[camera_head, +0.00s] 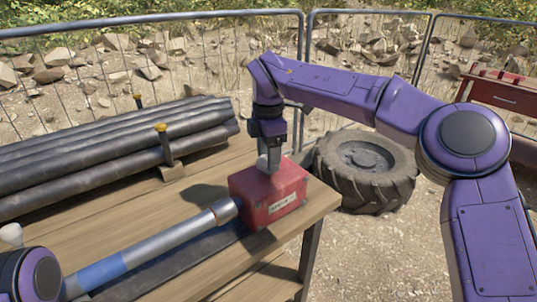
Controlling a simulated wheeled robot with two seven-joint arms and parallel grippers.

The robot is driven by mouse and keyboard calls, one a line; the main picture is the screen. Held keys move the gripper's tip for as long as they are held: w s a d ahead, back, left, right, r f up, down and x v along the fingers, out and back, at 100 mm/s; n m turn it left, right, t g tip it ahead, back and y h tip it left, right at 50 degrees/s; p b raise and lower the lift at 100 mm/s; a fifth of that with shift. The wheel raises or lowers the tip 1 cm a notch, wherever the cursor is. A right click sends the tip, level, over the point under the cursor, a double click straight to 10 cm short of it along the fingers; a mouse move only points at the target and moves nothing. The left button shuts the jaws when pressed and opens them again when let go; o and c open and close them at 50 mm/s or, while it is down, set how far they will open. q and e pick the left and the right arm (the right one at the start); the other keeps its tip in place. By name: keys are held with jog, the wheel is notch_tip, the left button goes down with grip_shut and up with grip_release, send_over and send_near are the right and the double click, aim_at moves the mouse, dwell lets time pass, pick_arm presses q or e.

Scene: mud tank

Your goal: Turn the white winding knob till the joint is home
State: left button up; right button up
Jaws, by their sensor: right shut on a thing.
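A red box (285,203) with a pale label stands near the right end of the wooden bench. A grey pipe (165,240) with a blue band (100,272) lies along the bench, and its collared end (223,210) meets the left side of the box. My right gripper (269,162) points straight down over the top of the box. It is shut on a small pale knob (267,168) there, mostly hidden by the fingers. Only a purple part of my left arm shows at the bottom left; its gripper is out of view.
Several dark pipes (90,150) are stacked at the back left of the bench, held by posts with yellow tops (161,128). A small white thing (12,235) shows at the left edge. A big tyre (365,170) lies beyond the bench, before a wire fence.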

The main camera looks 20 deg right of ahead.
jog(key=o, duration=1)
jog(key=shift+o, duration=0.2)
notch_tip(320, 180, up, 10)
jog(key=p, duration=0.2)
jog(key=shift+r, duration=0.2)
